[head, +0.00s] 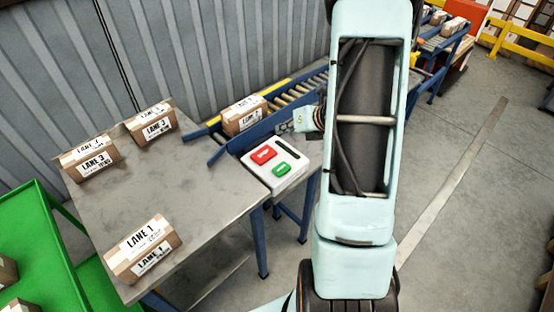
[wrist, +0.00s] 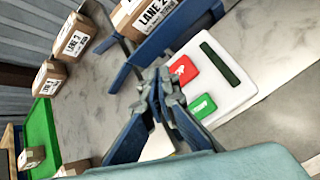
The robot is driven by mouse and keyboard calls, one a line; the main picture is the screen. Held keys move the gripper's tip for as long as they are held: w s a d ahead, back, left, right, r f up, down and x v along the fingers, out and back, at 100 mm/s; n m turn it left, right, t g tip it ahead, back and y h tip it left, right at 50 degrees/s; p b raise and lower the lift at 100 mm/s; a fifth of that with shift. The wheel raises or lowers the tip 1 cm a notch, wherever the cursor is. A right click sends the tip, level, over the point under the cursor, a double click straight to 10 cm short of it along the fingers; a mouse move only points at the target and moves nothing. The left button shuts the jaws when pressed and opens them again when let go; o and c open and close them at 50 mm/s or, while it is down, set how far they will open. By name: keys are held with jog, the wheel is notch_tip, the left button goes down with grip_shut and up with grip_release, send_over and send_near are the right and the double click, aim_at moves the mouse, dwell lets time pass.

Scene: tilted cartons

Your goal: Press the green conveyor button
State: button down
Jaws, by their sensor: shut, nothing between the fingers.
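The green button (head: 281,169) sits on a white control box (head: 289,185) at the table's right edge, beside a red button (head: 263,156). In the wrist view the green button (wrist: 203,105) shows just right of my gripper (wrist: 157,84), with the red button (wrist: 183,69) above it. My gripper's fingers are together with nothing between them. In the head view my gripper (head: 285,128) shows just beyond the box, near the conveyor, partly hidden by my arm. Contact with a button is not visible.
A carton (head: 244,116) rests at the near end of the roller conveyor (head: 297,93). Lane 3 cartons (head: 90,160) (head: 153,124) and a Lane 1 carton (head: 144,250) lie on the grey table (head: 185,180). A green cart (head: 40,235) stands left. The table's middle is clear.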

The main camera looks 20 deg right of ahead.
aim_at(283, 168)
jog(key=s+f+m, duration=0.2)
jog(key=shift+s+a+f, duration=0.3)
jog(key=shift+s+a, duration=0.05)
jog(key=shift+a, duration=0.05)
jog(key=shift+f, duration=0.1)
notch_tip(283, 168, down, 9)
jog(key=b, duration=0.7)
jog(key=shift+r, duration=0.2)
dwell(0.9)
jog(key=shift+f+b, duration=0.4)
jog(key=shift+b, duration=0.1)
